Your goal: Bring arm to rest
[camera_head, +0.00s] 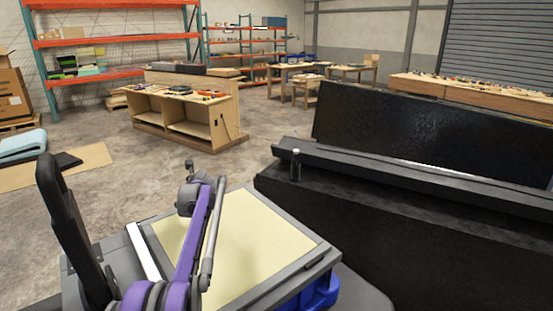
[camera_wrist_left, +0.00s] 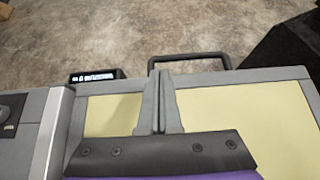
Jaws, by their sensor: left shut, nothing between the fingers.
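In the left wrist view my left gripper (camera_wrist_left: 161,100) is shut, its two grey fingers together with nothing between them. It is over the pale yellow top of my own base. In the head view my purple left arm rises from the bottom over that same top; the gripper's fingers cannot be made out clearly there. My right gripper is in neither view. The black console (camera_head: 400,220) stands to the right of my base in the head view, with a sloped dark panel (camera_head: 420,135) at its back. The arm is apart from it.
A small black post (camera_head: 296,165) stands on the console's left end. A wooden workbench (camera_head: 190,115) with tools stands further back, and orange shelving (camera_head: 115,40) lines the back left. Bare concrete floor (camera_head: 150,165) lies between my base and the workbench.

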